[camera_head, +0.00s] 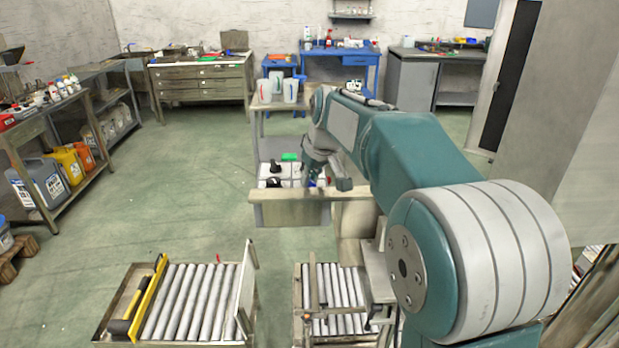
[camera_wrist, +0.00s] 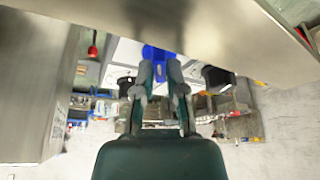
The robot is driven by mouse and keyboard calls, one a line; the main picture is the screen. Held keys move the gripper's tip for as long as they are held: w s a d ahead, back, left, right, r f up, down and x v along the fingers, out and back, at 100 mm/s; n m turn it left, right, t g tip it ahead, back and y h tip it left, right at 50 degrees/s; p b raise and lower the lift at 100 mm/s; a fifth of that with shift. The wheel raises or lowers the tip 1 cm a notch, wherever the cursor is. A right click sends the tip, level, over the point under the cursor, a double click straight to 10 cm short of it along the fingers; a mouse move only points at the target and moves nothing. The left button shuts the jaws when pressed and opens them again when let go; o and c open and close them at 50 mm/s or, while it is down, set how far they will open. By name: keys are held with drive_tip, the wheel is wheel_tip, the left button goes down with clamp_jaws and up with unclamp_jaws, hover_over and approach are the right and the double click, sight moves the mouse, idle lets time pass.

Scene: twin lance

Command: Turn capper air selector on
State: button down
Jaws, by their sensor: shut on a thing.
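A blue handle (camera_wrist: 160,54) stands on a white panel (camera_wrist: 128,52) in the wrist view. My gripper (camera_wrist: 162,66) has its two fingers closed on either side of this handle. No label shows, so I cannot read its setting. Two black knobs sit apart from the fingers, one at the left (camera_wrist: 125,86) and one at the right (camera_wrist: 217,78). In the head view my gripper (camera_head: 321,178) is at the bench in the middle, and my arm hides part of the panel there.
A pale beam (camera_head: 290,195) runs along the bench's near edge. A red knob (camera_wrist: 93,50) hangs at the left in the wrist view. Roller conveyors (camera_head: 195,300) stand in front. A green item (camera_head: 290,157) lies behind the panel.

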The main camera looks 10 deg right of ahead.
drive_tip(key=c, duration=0.7)
unclamp_jaws()
drive_tip(key=shift+s+f, duration=0.15)
drive_tip(key=shift+r, duration=0.45)
drive_tip(key=v, duration=1.1)
